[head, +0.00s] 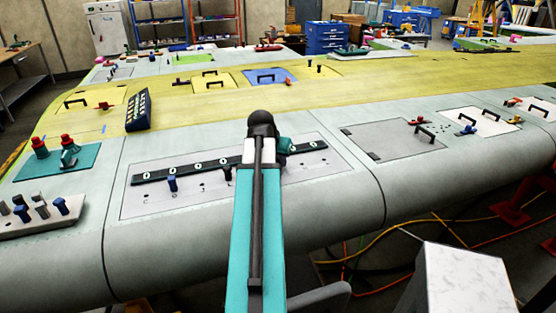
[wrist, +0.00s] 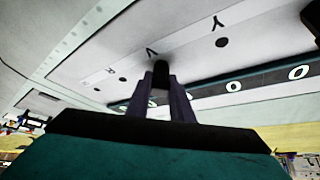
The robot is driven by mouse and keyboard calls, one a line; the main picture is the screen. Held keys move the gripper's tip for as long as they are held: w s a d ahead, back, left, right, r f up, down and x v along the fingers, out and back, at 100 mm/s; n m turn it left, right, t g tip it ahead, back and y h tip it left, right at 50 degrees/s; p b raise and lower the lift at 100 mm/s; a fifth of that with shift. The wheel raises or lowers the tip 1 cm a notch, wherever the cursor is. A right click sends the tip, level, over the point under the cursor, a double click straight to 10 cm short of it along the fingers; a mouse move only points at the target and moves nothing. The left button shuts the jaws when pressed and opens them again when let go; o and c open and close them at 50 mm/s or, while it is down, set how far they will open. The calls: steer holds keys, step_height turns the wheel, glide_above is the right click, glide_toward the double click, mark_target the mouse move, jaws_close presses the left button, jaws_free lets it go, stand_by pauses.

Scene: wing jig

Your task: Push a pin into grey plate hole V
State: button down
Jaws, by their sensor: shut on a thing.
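The pale grey plate (head: 142,204) with lettered holes lies on the wing's front skin, partly hidden by my arm in the head view. In the wrist view the plate (wrist: 185,50) shows a V mark (wrist: 151,51) and a Y mark (wrist: 219,22) with an open hole (wrist: 222,42). My gripper (wrist: 160,80) is shut on a dark pin (wrist: 160,72). The pin's end overlaps the plate just beside the V mark. Hole V is hidden behind the pin, and I cannot tell whether the pin is in it. The head view hides my fingers.
A dark strip with white rings (head: 160,176) runs along the plate, and a blue pin (head: 172,184) stands near its left part. A pin block (head: 40,213) sits at the left. A grey hatch with a handle (head: 392,139) is to the right.

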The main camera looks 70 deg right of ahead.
steer(key=c, duration=1.5)
jaws_free()
steer(key=shift+r, duration=0.1)
steer(key=shift+b+v, duration=1.75)
steer(key=shift+v, duration=5.05)
steer(key=shift+s, duration=0.1)
steer(key=shift+r+p, duration=2.55)
steer(key=shift+r, duration=0.95)
